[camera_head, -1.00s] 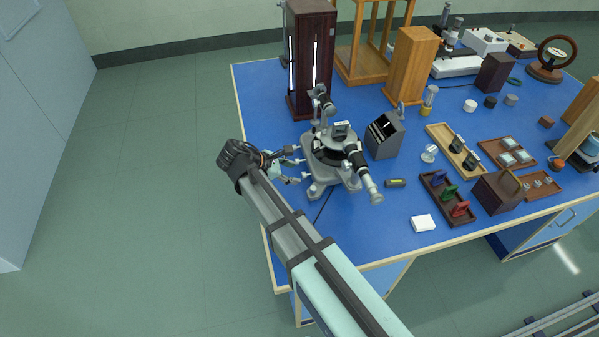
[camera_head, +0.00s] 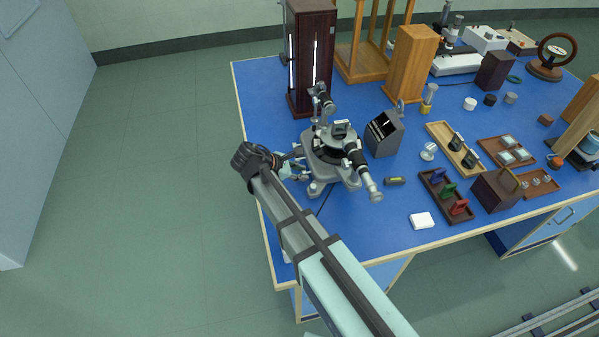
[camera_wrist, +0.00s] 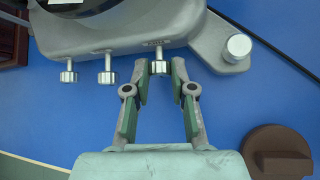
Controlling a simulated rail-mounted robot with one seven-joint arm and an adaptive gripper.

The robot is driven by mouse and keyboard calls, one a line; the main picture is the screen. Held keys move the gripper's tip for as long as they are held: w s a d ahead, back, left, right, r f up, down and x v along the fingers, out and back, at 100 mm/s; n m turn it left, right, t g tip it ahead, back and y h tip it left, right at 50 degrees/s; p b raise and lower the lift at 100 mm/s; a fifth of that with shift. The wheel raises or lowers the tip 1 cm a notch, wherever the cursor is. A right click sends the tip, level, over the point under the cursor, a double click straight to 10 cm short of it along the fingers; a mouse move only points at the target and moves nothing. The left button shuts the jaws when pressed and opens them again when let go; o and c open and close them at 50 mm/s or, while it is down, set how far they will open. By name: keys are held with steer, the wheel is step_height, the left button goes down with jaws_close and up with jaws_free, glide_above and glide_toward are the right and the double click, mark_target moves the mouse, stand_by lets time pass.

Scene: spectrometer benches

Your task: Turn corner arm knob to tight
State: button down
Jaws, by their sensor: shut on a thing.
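The spectrometer (camera_head: 330,155) stands on the blue bench in the head view, with its black round table and telescope tube. In the wrist view its grey base (camera_wrist: 130,35) carries a row of small silver knobs along its edge. The knob closest to the base's corner arm (camera_wrist: 160,67) sits between the fingertips of my gripper (camera_wrist: 160,72), which is shut on it. Two other silver knobs, a middle one (camera_wrist: 107,70) and a left one (camera_wrist: 68,72), are free. In the head view the arm hides much of my gripper (camera_head: 300,166).
A larger silver round knob (camera_wrist: 238,47) tops the base's protruding foot at the right. A brown object (camera_wrist: 277,155) lies at the wrist view's lower right. A dark cable (camera_wrist: 265,50) crosses the blue top. A tall dark cabinet (camera_head: 310,60) stands behind the spectrometer.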

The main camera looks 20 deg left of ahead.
steer(key=shift+f+b, duration=0.15)
steer(key=shift+b, duration=0.15)
steer(key=shift+s+d+f+m+t+y+b, duration=0.2)
steer(key=shift+m+t+y+b, duration=0.15)
steer(key=shift+t+b, duration=0.55)
steer(key=t+b, duration=0.1)
steer(key=b, duration=0.1)
steer(key=m+y+b, duration=0.1)
steer(key=b, duration=0.2)
steer(key=shift+s+d+f+m+t, duration=0.1)
steer(key=shift+s+f+m+t, duration=0.15)
steer(key=shift+t, duration=0.15)
steer(key=m+t+b, duration=0.1)
steer(key=b, duration=0.3)
steer(key=shift+t+y+b, duration=0.25)
steer(key=shift+t+b, duration=0.05)
steer(key=shift+t, duration=0.1)
steer(key=shift+m+t+b, duration=0.4)
steer(key=shift+t+b, duration=0.1)
steer(key=shift+b, duration=0.35)
steer(key=shift+r, duration=0.2)
steer(key=c, duration=1)
jaws_free()
